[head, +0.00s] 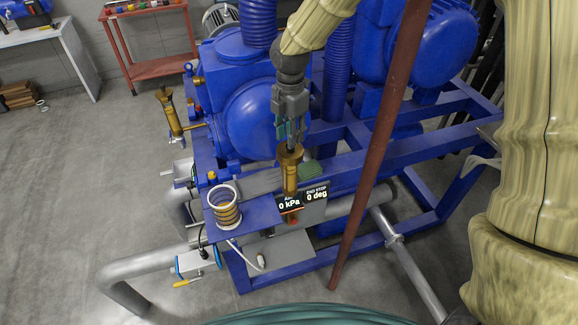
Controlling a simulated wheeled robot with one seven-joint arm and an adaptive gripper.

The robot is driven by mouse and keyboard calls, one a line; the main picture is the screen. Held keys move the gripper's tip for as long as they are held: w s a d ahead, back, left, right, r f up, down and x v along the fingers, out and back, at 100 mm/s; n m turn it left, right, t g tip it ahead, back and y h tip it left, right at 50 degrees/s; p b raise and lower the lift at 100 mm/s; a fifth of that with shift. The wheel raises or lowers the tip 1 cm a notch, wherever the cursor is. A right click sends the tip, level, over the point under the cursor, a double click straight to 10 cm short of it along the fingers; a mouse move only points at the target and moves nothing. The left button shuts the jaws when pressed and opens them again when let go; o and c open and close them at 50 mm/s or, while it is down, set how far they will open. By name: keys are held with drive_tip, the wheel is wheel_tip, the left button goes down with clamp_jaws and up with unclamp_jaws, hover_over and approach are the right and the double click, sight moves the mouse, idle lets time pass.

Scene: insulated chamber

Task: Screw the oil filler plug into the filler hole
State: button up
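My gripper (289,135) points down in front of the blue pump housing (247,118). Its fingertips are at the top of an upright brass piece (290,175) with a wide round head. They overlap the head in this view, and I cannot tell whether they are shut on it or only above it. The oil filler plug and the filler hole cannot be told apart surely; the brass piece may be the plug or part of the filler. The brass piece's lower end is by a panel reading "0 kPa" and "0 deg" (303,203).
A reddish-brown pole (372,150) slants close to the right of my gripper. Another brass fitting (171,112) is at the left. A grey pipe (150,267) runs low. Floor is clear at left.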

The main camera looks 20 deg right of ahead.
drive_tip(key=shift+w+r, duration=0.1)
drive_tip(key=shift+r, duration=1.85)
